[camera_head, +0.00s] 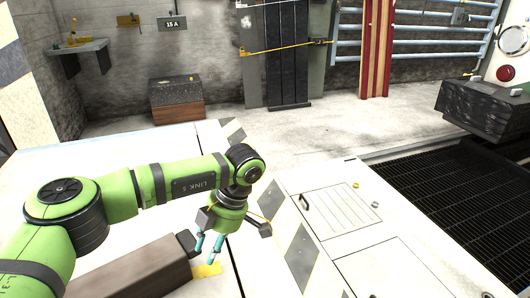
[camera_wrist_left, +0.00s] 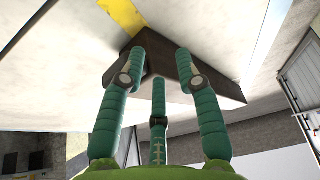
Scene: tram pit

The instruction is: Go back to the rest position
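My left arm comes in from the left of the head view, and its gripper (camera_head: 208,252) hangs fingers down at lower centre. Its teal fingers are spread apart, with nothing visible between them. In the left wrist view the open fingers (camera_wrist_left: 158,72) point toward the end of a dark brown block (camera_wrist_left: 205,86). The same long block (camera_head: 140,270) lies on the pale surface beside the gripper in the head view. I cannot tell whether a fingertip touches it. My right gripper is in neither view.
A white panel with a handle (camera_head: 340,210) and striped markings lies right of the gripper. Beyond it is a dark grated pit (camera_head: 450,200) with a black block (camera_head: 485,108) above it. A brown box (camera_head: 177,100) stands by the back wall. The concrete floor between is clear.

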